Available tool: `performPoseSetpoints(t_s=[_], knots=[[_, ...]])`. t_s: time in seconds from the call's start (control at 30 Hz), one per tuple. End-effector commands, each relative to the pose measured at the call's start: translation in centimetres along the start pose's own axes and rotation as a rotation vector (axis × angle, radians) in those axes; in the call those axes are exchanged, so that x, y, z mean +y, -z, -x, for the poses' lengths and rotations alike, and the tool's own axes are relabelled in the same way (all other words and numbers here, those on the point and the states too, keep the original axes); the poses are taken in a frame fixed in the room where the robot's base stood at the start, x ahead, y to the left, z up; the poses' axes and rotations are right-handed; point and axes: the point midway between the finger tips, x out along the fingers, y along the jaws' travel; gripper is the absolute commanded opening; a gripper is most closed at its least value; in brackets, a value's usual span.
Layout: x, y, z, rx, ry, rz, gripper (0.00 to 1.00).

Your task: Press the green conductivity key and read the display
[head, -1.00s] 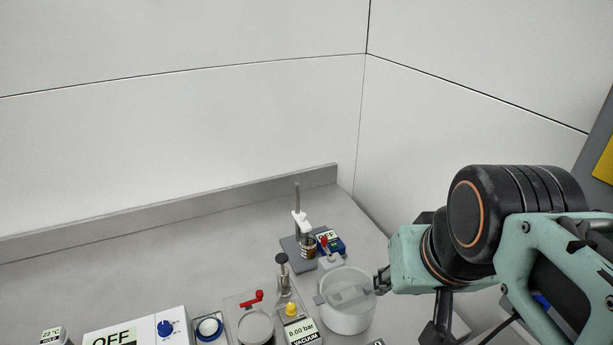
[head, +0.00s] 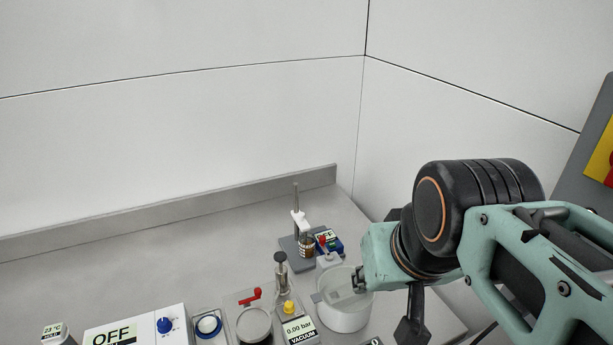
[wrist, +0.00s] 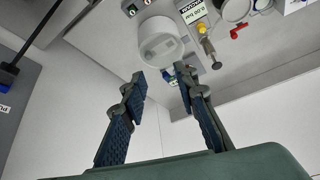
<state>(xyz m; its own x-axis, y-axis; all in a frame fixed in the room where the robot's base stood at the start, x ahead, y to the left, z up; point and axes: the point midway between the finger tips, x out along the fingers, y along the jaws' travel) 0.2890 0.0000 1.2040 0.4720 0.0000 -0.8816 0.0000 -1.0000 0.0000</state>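A small blue meter (head: 337,247) with a display reading OFF stands on the bench near the back right corner, beside a grey stand (head: 296,225) holding a small brown-filled beaker (head: 306,246). A red part shows on or beside the meter; I cannot make out a green key. My gripper (head: 359,282) is in front of the meter, above the white pot, apart from the meter. In the wrist view my gripper (wrist: 160,75) is open and empty. Between its fingertips the blue meter (wrist: 168,76) shows partly, behind the pot.
Walls close the back and right. The bench's back left is clear.

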Motion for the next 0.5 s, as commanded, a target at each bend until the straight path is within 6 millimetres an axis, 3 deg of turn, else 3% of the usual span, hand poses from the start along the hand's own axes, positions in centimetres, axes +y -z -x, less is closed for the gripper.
performPoseSetpoints(t_s=[0.03,0.2,0.5], knots=[[0.00,0.00,0.00,0.000,0.000,0.000,0.19],[0.00,0.00,0.00,0.000,0.000,0.000,0.01],[0.00,0.00,0.00,0.000,0.000,0.000,0.00]])
